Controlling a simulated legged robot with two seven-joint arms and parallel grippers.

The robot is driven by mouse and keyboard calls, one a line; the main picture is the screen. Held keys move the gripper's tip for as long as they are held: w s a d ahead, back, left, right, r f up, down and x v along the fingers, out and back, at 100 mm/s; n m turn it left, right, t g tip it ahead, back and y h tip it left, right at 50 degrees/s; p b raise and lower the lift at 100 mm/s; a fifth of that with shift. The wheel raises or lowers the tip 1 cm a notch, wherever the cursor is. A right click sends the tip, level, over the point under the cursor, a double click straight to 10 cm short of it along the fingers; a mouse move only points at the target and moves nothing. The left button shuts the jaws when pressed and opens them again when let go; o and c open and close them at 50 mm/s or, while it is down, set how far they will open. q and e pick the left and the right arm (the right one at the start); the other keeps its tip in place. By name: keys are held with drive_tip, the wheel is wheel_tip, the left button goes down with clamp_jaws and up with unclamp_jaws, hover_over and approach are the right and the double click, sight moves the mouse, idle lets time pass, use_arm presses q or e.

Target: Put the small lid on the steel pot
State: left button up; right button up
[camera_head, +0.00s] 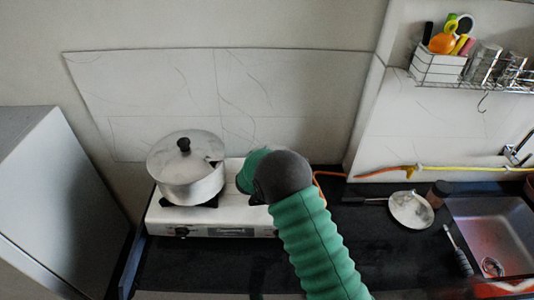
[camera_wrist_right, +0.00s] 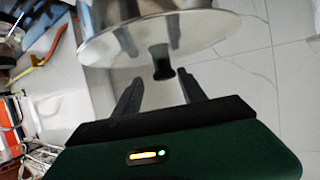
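The steel pot (camera_head: 190,192) stands on the left side of the white stove. A round steel lid (camera_head: 165,155) with a black knob (camera_head: 184,144) lies over its top. My right gripper is just right of the pot, its fingers mostly hidden by my wrist in the head view. In the right wrist view the lid (camera_wrist_right: 110,42) is close in front, its knob (camera_wrist_right: 161,62) just beyond and between the two spread fingertips of my right gripper (camera_wrist_right: 160,78). The fingers look apart from the knob. My left gripper is out of view.
The white stove (camera_head: 165,222) sits on a black counter (camera_head: 370,245). An orange-yellow hose runs along the wall. A round metal pan or lid (camera_head: 410,210), a dark jar (camera_head: 438,193) and a sink (camera_head: 495,235) are at right. A wire rack (camera_head: 505,85) hangs above.

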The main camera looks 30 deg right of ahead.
drive_tip(key=shift+s+d+f, duration=0.15)
drive_tip(key=shift+d, duration=0.7)
drive_tip(key=shift+a, duration=0.5)
drive_tip(key=a, duration=0.1)
drive_tip(key=s+a+r+b, duration=0.1)
drive_tip(key=a, duration=0.1)
drive_tip(key=shift+s+a+r, duration=0.15)
drive_tip(key=shift+s, duration=0.05)
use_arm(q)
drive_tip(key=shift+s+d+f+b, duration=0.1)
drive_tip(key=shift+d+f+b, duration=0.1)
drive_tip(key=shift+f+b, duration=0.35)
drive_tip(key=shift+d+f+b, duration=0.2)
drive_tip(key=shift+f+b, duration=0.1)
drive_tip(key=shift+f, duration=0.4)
use_arm(e)
drive_tip(key=v, duration=1.3)
drive_tip(key=shift+s+r, duration=0.15)
drive_tip(key=shift+r, duration=0.05)
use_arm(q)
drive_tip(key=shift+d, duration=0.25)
use_arm(e)
drive_tip(key=shift+d, duration=0.45)
